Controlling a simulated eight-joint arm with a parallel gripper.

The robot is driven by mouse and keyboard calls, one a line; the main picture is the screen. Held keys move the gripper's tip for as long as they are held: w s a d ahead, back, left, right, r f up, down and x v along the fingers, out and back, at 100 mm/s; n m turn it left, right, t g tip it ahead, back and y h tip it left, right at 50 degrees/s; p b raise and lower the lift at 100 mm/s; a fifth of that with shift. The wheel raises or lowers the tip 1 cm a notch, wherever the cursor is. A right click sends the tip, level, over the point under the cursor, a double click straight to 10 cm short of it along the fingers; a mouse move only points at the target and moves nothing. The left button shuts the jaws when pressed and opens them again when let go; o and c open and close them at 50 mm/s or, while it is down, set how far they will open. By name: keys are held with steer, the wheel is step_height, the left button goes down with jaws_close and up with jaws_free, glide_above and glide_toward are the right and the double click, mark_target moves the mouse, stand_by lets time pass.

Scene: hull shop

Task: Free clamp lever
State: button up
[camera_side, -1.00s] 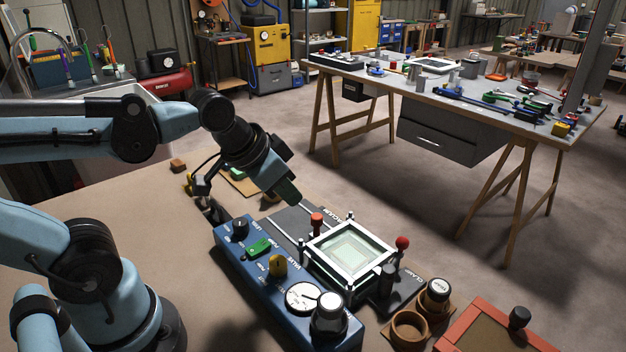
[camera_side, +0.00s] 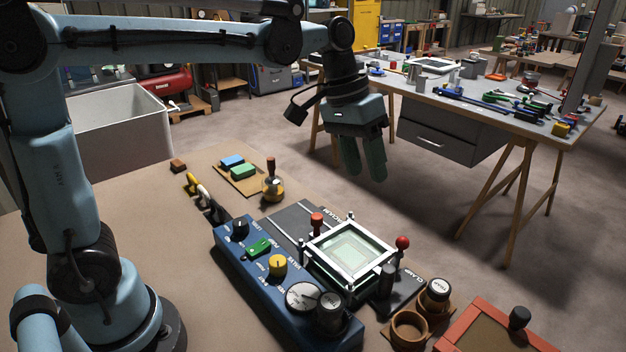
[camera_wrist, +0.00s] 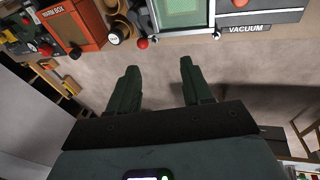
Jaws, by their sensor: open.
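The clamp lever with a red ball knob (camera_side: 402,242) stands at the right corner of the vacuum fixture, near the CLAMP label. Its red ball (camera_wrist: 142,43) also shows in the wrist view, left of the fixture. A white square frame with a pale green glass pane (camera_side: 313,256) sits on the fixture. A second red-topped lever (camera_side: 317,219) stands at the frame's left corner, and its red top (camera_wrist: 240,3) shows by the VACUUM label. My gripper (camera_side: 364,172) is open and empty, pointing down, high above and beyond the fixture, apart from both levers. Its fingers (camera_wrist: 159,68) frame bare floor.
A blue control box (camera_side: 268,290) with knobs adjoins the fixture. Ring holders (camera_side: 408,330) and an orange warm box (camera_side: 485,330) stand at the right. Open air surrounds my gripper.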

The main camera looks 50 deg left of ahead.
steer(key=shift+g+h, duration=0.4)
steer(key=shift+g, duration=0.5)
steer(key=w+d+f, duration=0.1)
steer(key=d+f, duration=0.1)
steer(key=f, duration=0.2)
steer(key=w+d+f, duration=0.1)
steer(key=d+f, duration=0.1)
steer(key=f, duration=0.2)
steer(key=w+d+f, duration=0.1)
steer(key=d+f, duration=0.2)
steer(key=shift+w+f, duration=0.15)
steer(key=shift+f, duration=0.25)
steer(key=shift+c, duration=0.3)
